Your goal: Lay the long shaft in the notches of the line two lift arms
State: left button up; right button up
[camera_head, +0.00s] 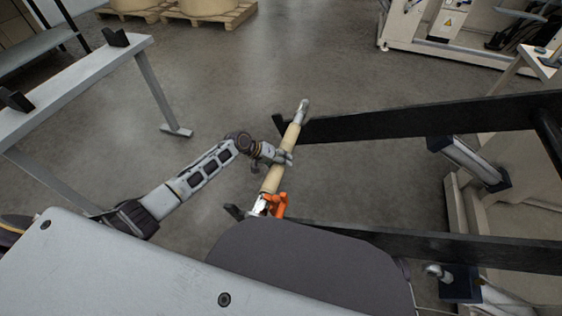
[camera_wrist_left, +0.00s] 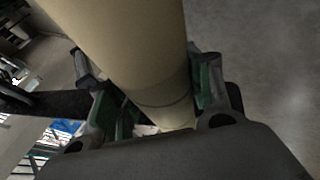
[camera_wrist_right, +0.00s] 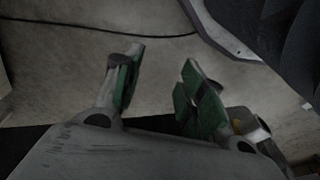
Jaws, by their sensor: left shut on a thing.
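The long shaft (camera_head: 303,108) has a tan sleeve around its middle and bare metal ends. It lies slantwise across the tips of the two dark lift arms. Its far end is by the far arm (camera_head: 400,122) tip and its near end by the near arm (camera_head: 430,243) tip. I cannot tell whether either end sits in a notch. My left gripper (camera_head: 285,157) is shut around the tan middle, which also fills the jaws in the left wrist view (camera_wrist_left: 135,50). My right gripper (camera_wrist_right: 155,78) is open and empty over the floor; the head view does not show it.
An orange part (camera_head: 278,204) is on or beside the shaft's near end. A grey rack (camera_head: 75,90) with black blocks stands at left. Pallets (camera_head: 210,14) with rolls and a white machine (camera_head: 440,25) are behind. Open floor lies between.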

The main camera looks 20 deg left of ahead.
pick_arm(q)
jog(key=shift+w+f+b, duration=0.15)
jog(key=shift+f+b, duration=0.15)
jog(key=shift+b, duration=0.1)
jog(key=shift+f+b, duration=0.4)
jog(key=shift+f, duration=0.1)
jog(key=shift+f+b, duration=0.6)
jog(key=shift+f, duration=0.4)
jog(key=shift+f+b, duration=0.55)
jog(key=shift+f, duration=0.35)
jog(key=o, duration=1.5)
jog(key=shift+f, duration=0.1)
pick_arm(e)
notch_tip(320, 180, up, 6)
jog(key=a+t, duration=0.1)
jog(key=shift+w+y, duration=0.3)
jog(key=shift+w, duration=0.15)
